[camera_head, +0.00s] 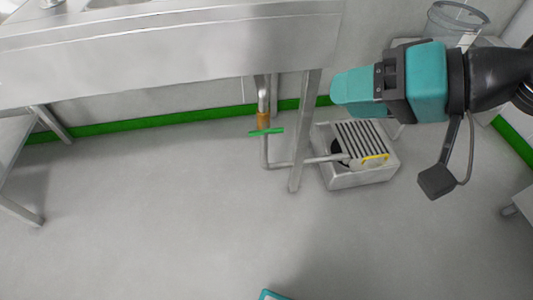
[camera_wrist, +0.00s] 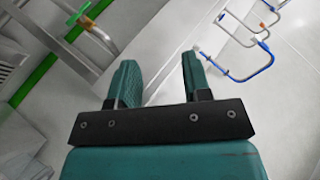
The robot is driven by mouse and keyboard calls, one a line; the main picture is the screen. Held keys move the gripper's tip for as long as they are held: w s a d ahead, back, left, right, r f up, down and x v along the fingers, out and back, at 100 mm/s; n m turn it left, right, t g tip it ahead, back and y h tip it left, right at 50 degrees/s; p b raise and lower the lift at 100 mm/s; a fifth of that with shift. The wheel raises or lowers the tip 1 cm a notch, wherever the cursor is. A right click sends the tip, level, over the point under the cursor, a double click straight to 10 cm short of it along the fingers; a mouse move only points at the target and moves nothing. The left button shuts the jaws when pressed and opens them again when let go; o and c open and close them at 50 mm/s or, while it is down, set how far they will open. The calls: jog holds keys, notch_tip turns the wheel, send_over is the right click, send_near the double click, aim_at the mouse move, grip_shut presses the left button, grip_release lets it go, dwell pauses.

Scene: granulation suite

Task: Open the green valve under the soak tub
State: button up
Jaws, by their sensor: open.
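The green valve handle (camera_head: 266,131) lies crosswise on a vertical pipe under the steel soak tub (camera_head: 170,45), just below an orange-brown valve body (camera_head: 263,120). In the wrist view the green handle (camera_wrist: 79,12) shows at the upper left, beside the pipe. My gripper (camera_head: 338,92) is to the right of the valve in the head view, with its teal fingers pointing left. In the wrist view my gripper (camera_wrist: 160,75) has its two fingers apart with nothing between them. It is clear of the handle.
A steel leg (camera_head: 305,130) stands between the valve and a grated floor box (camera_head: 345,180) with a yellow handle. A pipe runs from the valve to this box. A clear container (camera_head: 455,22) stands at the back right. The floor in front is mostly open.

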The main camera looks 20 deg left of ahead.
jog(key=w+a+f+m+t+y+b, duration=0.2)
jog(key=w+a+f+m+b, duration=0.1)
jog(key=f+b, duration=0.6)
jog(key=w+a+f+m+t+y+b, duration=0.25)
jog(key=f+b, duration=0.55)
jog(key=f, duration=0.4)
jog(key=m+t+h+b, duration=0.2)
jog(key=m+t+b, duration=0.3)
jog(key=m+b, duration=0.5)
send_near(267, 133)
jog(key=w+a+p, duration=0.1)
jog(key=a+p, duration=0.1)
jog(key=p, duration=0.4)
jog(key=w+a+n+p, duration=0.1)
jog(key=w+a+p, duration=0.1)
jog(key=p, duration=0.4)
jog(key=w+a+n+p, duration=0.1)
jog(key=w+a+p, duration=0.1)
jog(key=p, duration=0.4)
jog(key=shift+a+f, duration=0.25)
jog(key=shift+a, duration=0.4)
jog(key=shift+x, duration=0.95)
jog(key=shift+w+d, duration=0.1)
jog(key=shift+c, duration=0.4)
grip_shut()
